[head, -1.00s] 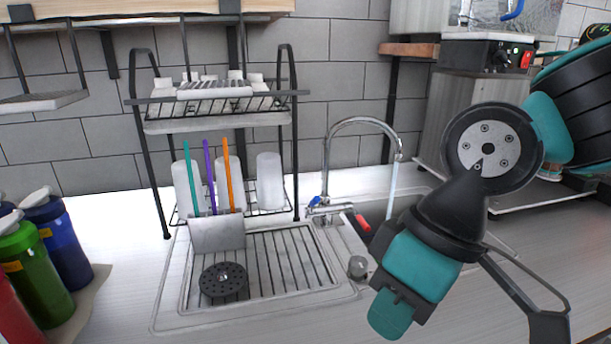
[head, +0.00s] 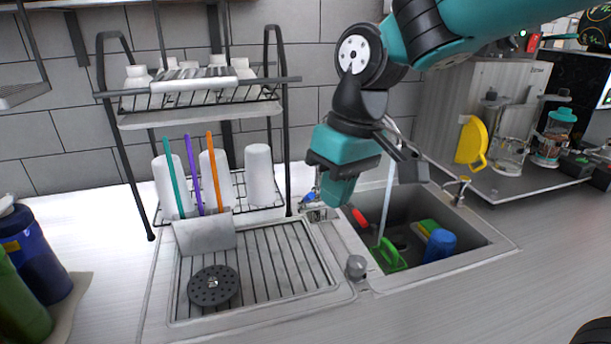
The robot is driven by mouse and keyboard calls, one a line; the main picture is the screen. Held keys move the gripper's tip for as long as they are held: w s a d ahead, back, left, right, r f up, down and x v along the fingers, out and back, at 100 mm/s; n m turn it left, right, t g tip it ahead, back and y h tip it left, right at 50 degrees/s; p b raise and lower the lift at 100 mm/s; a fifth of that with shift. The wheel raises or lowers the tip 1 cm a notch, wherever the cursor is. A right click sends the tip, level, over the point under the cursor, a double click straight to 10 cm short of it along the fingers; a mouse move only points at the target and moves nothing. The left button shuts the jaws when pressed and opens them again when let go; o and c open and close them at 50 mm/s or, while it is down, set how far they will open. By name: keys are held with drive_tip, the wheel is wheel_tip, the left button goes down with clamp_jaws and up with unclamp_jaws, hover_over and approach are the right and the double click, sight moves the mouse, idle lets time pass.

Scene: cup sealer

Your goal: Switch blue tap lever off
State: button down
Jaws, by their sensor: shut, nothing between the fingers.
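The blue tap lever (head: 309,197) is a small blue handle at the left of the chrome tap base, behind the sink. The red tap lever (head: 359,217) is on the right side of the base. My gripper (head: 337,200), with teal fingers pointing down, is shut and empty. In the picture it is just right of the blue lever and in front of the tap; I cannot tell whether they touch. My wrist hides most of the tap's spout. A stream of water (head: 387,195) runs from the spout into the sink basin (head: 480,240).
A dish rack (head: 200,118) with white cups and coloured straws stands left of the tap. The basin holds a green item (head: 388,256) and a blue cup (head: 439,245). A yellow object (head: 471,140) and jars stand on a shelf at right. The front counter is clear.

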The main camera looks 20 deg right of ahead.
drive_tip(key=w+d+f+m+h+p, duration=0.1)
drive_tip(key=w+m, duration=0.1)
drive_tip(key=w, duration=1)
drive_tip(key=w+d+f+m+h+p, duration=0.1)
drive_tip(key=w+m+h, duration=0.1)
drive_tip(key=w, duration=1.1)
drive_tip(key=shift+w+d+f+m+g, duration=0.2)
drive_tip(key=shift+f+m+g, duration=0.15)
drive_tip(key=shift+m, duration=0.35)
drive_tip(key=f+p, duration=0.1)
drive_tip(key=f, duration=0.2)
drive_tip(key=f+p, duration=0.1)
drive_tip(key=f, duration=0.2)
drive_tip(key=f+p, duration=0.1)
drive_tip(key=f, duration=0.3)
drive_tip(key=shift+s+d+p, duration=0.1)
drive_tip(key=shift+d+p, duration=0.25)
